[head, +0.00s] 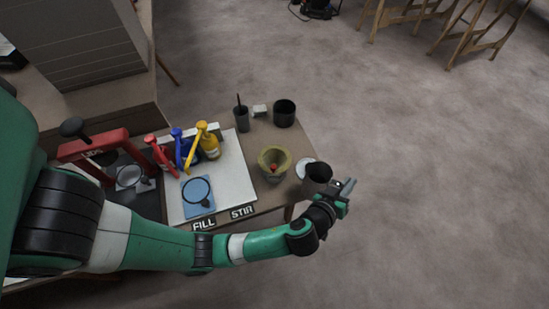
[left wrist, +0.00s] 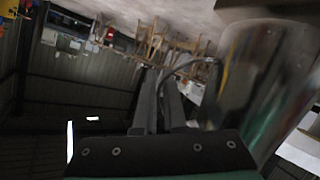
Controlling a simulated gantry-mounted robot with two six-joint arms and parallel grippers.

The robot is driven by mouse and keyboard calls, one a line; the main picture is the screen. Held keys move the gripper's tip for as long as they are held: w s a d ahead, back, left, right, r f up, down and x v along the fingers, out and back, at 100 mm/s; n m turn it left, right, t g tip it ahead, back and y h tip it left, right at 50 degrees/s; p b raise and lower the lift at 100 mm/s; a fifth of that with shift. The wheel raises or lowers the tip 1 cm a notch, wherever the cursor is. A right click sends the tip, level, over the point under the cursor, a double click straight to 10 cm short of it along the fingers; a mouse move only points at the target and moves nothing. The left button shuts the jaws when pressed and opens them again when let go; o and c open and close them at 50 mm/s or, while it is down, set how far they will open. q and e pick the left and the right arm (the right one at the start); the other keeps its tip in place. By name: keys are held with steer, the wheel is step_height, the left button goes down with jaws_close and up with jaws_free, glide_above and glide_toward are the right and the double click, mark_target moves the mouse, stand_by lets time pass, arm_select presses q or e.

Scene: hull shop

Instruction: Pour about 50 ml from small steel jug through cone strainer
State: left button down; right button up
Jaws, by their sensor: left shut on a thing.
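The small steel jug (head: 318,173) is at the right end of the table, its dark opening showing in the head view. My left gripper (head: 344,188) is at its right side, shut on it. In the left wrist view the steel jug (left wrist: 262,85) is a large blurred shiny body at right, with the fingers (left wrist: 167,105) close together at its thin curved handle. What is inside the jug cannot be made out. My right gripper is not in view.
A white disc (head: 304,167) lies beside the jug. A dark pot (head: 284,113) and a dark cup with a stick (head: 241,118) stand at the back. Open floor lies right.

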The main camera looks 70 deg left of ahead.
arm_select(q)
steer(key=s+a+r+n+t+p, duration=0.1)
steer(key=s+a+r+n, duration=0.1)
steer(key=r+n, duration=0.1)
steer(key=s+a+r+n+t+p, duration=0.2)
steer(key=a+r+n, duration=0.1)
steer(key=r, duration=0.2)
steer(key=s+a+r+n+t+h+p, duration=0.1)
steer(key=s+a+r+n+t, duration=0.1)
steer(key=r+n, duration=0.1)
steer(key=shift+s+a+r+n, duration=0.3)
steer(key=shift+a+r+n, duration=0.1)
steer(key=shift+r, duration=0.25)
steer(key=shift+s+a+f+n+t+b, duration=0.15)
steer(key=shift+s+a+n+t+b, duration=0.3)
steer(key=shift+n, duration=0.45)
steer(key=shift+a, duration=0.1)
